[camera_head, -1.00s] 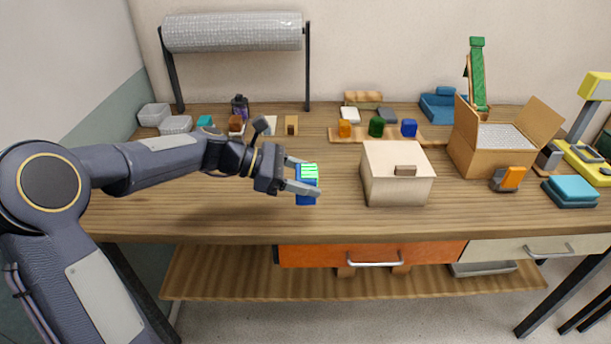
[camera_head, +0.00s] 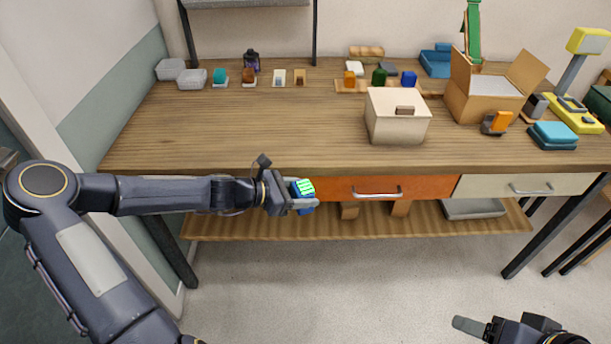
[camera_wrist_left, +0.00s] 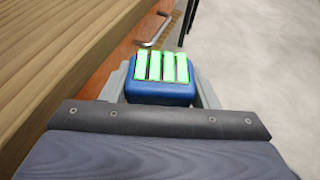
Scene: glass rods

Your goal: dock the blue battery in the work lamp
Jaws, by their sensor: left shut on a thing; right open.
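My left gripper (camera_head: 300,199) is shut on the blue battery (camera_head: 304,208), a blue block with bright green bars on top. It holds the battery in front of the table's front edge, near the orange drawer. The battery (camera_wrist_left: 160,93) also shows between the fingers in the left wrist view. The work lamp (camera_head: 569,112) appears to be the yellow one at the table's right end, with a grey post and a yellow head; its battery slot cannot be made out. My right gripper (camera_head: 480,328) is open at the bottom right, over the floor, partly out of frame.
A cream box (camera_head: 398,126) stands mid-table. An open cardboard box (camera_head: 478,106), a charger-like orange and grey item (camera_head: 498,122) and teal stacked blocks (camera_head: 554,135) stand left of the lamp. The table's left front (camera_head: 230,135) is clear. A drawer handle (camera_head: 377,193) sticks out.

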